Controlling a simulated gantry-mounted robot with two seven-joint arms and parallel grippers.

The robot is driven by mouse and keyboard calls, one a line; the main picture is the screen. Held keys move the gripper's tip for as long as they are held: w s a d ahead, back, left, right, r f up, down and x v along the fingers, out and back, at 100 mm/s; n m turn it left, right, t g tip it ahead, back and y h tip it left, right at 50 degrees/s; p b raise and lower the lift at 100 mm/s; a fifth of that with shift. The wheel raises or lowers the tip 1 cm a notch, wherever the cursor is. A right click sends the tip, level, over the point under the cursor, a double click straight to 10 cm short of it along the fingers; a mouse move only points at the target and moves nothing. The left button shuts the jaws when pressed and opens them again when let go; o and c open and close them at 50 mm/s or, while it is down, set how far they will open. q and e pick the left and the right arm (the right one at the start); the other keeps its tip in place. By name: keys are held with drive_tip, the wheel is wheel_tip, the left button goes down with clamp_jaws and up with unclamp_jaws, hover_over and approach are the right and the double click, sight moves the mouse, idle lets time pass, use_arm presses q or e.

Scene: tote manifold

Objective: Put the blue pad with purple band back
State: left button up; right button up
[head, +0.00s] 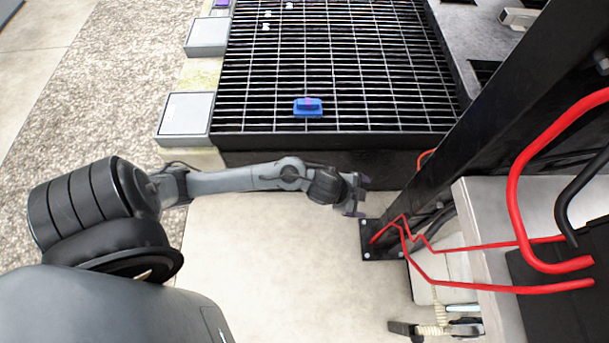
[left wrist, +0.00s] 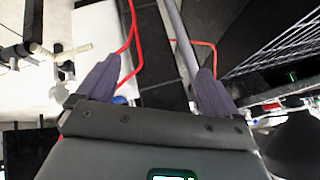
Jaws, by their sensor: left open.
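The blue pad with a purple band (head: 308,107) lies on the black grating (head: 340,70), near its front edge in the head view. My left gripper (head: 358,194) is below and to the right of the pad in the head view, in front of the grating, apart from the pad. In the left wrist view its two fingers (left wrist: 158,85) are spread wide with nothing held between them. The pad cannot be made out in the left wrist view. My right gripper does not show in either view.
Two grey boxes, one nearer (head: 186,114) and one farther (head: 207,37), stand along the grating's left side. Small white pieces (head: 266,20) lie far back on the grating. A black post and red tubing (head: 515,190) stand close on the right. The pale floor in front is mostly clear.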

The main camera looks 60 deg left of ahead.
use_arm(q)
drive_tip(key=s+r+n+g+y, duration=0.1)
drive_tip(key=s+r+n+g, duration=0.3)
drive_tip(key=s, duration=1.4)
drive_tip(key=n, duration=0.3)
drive_tip(key=shift+s+n+y, duration=0.3)
drive_tip(key=shift+s+y, duration=0.1)
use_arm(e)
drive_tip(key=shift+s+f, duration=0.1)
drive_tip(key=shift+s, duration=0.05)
use_arm(q)
drive_tip(key=shift+a+r, duration=0.1)
drive_tip(key=shift+a, duration=0.1)
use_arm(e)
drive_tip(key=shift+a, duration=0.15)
